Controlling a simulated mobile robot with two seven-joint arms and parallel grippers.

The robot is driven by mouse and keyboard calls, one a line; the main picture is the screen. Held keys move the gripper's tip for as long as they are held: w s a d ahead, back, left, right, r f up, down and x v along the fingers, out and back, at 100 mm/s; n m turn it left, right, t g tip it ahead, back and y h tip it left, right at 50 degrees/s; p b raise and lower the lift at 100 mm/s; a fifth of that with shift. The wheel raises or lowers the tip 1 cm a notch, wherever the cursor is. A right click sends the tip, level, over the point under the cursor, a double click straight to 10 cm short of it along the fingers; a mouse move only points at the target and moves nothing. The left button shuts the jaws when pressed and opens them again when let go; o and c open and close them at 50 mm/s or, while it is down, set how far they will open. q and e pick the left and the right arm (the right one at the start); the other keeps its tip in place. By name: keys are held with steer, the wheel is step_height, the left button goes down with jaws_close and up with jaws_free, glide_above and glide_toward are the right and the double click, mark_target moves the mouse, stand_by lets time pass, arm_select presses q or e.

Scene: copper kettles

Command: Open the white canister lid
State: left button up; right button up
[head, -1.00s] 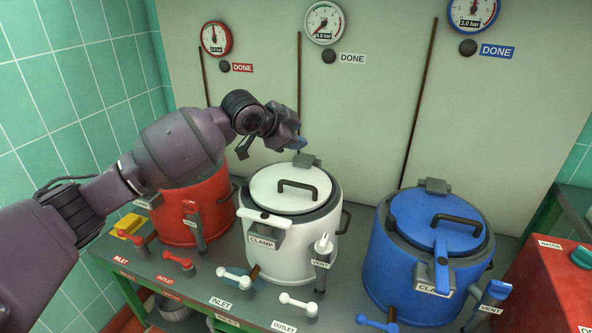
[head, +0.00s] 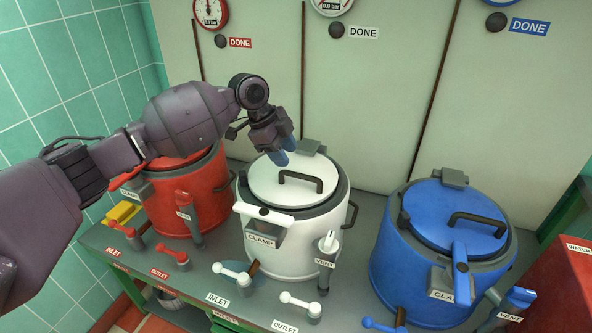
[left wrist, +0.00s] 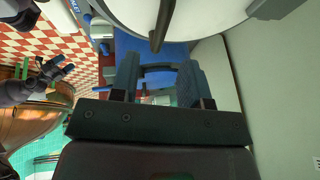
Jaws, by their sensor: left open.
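The white canister (head: 325,220) stands in the middle of the bench. Its round white lid (head: 315,202) lies flat on top, with a dark bar handle (head: 300,179) and a grey hinge block at the back. The white clamp lever (head: 264,213) lies sideways along the front rim. My left gripper (head: 284,151) is open and empty, fingers pointing down above the lid's back left part, left of the handle. In the left wrist view the lid (left wrist: 205,14) and handle (left wrist: 160,25) are at the top, beyond the open fingers. My right gripper (left wrist: 64,68) shows small there; its jaws are unclear.
A red canister (head: 160,205) stands close on the left, partly behind my left arm. A blue canister (head: 415,265) stands right, its clamp lever (head: 460,256) pointing forward. The vent lever (head: 328,241) stands up at the white canister's front right. A wall panel (head: 380,100) rises behind.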

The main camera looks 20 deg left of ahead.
mark_target(296, 174)
arm_select(q)
steer(key=x, duration=0.6)
steer(key=shift+w+d+f+b, duration=0.1)
steer(key=shift+f+b, duration=0.1)
steer(key=shift+b, duration=0.2)
jaws_close()
